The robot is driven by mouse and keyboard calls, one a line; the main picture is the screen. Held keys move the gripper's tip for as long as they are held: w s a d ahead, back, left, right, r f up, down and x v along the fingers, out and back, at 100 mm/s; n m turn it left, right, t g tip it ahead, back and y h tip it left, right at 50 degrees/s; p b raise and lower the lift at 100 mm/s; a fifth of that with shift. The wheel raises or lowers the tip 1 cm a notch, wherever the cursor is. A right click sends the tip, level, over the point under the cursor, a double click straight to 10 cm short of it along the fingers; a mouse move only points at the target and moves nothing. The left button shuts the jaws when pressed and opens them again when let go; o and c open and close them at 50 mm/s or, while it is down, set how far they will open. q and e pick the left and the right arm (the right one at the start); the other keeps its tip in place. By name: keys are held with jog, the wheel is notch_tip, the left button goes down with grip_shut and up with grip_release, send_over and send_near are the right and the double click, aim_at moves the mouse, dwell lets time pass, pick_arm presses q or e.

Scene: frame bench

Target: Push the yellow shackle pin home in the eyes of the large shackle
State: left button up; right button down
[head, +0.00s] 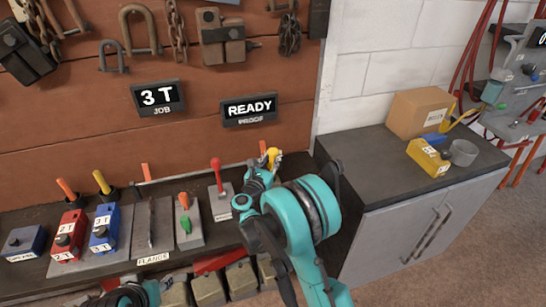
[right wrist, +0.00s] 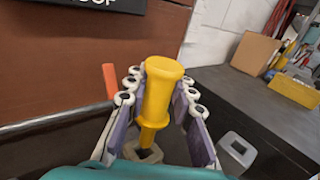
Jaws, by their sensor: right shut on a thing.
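The yellow shackle pin (right wrist: 163,95) stands nearly upright in the right wrist view, with a thick head and thinner shank. My right gripper (right wrist: 160,100) is shut on its head, purple pads on both sides. The shank's lower end meets a pale ring-like part (right wrist: 145,154), perhaps a shackle eye; I cannot tell how far it goes in. In the head view the yellow pin (head: 272,156) shows small at my right gripper (head: 268,164), above the bench's right end. The large shackle is not clearly visible there, behind my right arm. The left gripper's fingers are not visible.
A red-knobbed lever (head: 217,175) stands left of my right gripper. Red (head: 68,236) and blue (head: 104,228) blocks sit farther left on the bench. A grey cabinet (head: 365,170) at the right carries a cardboard box (head: 420,110) and a yellow bin (head: 428,158); its front top is clear.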

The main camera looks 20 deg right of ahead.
jog(key=shift+f+b, duration=1.15)
jog(key=shift+b, duration=0.05)
jog(key=shift+f+b, duration=0.6)
jog(key=shift+f, duration=0.55)
jog(key=shift+f, duration=1.15)
jog(key=c, duration=1.2)
grip_release()
jog(key=shift+s+a, duration=0.1)
jog(key=v, duration=1.1)
jog(key=shift+s+a, duration=0.2)
jog(key=shift+s, duration=0.15)
